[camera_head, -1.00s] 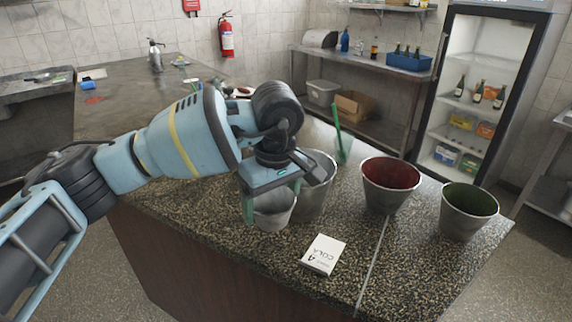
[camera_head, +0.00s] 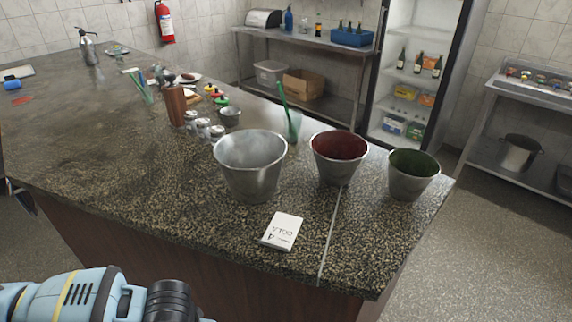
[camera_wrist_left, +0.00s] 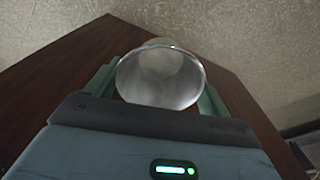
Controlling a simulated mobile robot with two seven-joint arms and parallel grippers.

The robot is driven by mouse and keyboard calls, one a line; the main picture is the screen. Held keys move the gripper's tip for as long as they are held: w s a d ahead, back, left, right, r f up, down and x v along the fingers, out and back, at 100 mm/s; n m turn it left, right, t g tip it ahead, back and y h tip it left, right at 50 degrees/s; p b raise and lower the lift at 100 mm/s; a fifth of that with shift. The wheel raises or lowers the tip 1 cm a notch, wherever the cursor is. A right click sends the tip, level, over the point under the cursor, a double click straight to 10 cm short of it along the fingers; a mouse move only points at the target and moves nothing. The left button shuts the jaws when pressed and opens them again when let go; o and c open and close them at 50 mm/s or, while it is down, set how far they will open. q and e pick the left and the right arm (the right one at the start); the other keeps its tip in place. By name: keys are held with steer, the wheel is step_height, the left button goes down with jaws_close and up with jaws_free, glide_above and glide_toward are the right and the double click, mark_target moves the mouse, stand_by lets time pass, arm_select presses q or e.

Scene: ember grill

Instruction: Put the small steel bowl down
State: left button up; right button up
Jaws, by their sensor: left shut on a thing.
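The small steel bowl (camera_wrist_left: 160,80) is in the left wrist view, its hollow inside facing the camera. My left gripper (camera_wrist_left: 158,88) is shut on it, with a green finger at each side. The brown wood side of the counter and the floor show behind the bowl. In the head view only part of my left arm shows at the bottom left, in front of the counter; its gripper and the held bowl are out of that picture. My right gripper is in neither view.
On the speckled counter (camera_head: 110,165) stand a large steel bucket (camera_head: 252,170), a red-lined bucket (camera_head: 338,160) and a green-lined bucket (camera_head: 412,178). A white card (camera_head: 282,231) lies near the front edge. Small jars and bottles stand behind. The counter's left part is mostly clear.

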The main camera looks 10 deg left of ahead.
arm_select(q)
steer(key=shift+w+d+r, duration=0.15)
steer(key=shift+d, duration=0.4)
steer(key=shift+a, duration=0.45)
steer(key=r, duration=0.1)
steer(key=w+r+p, duration=0.1)
steer(key=r, duration=0.1)
steer(key=shift+a+t, duration=0.15)
steer(key=shift+t, duration=0.15)
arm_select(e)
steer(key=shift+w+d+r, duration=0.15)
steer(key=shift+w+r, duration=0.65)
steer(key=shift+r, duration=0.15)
arm_select(q)
steer(key=shift+f, duration=0.1)
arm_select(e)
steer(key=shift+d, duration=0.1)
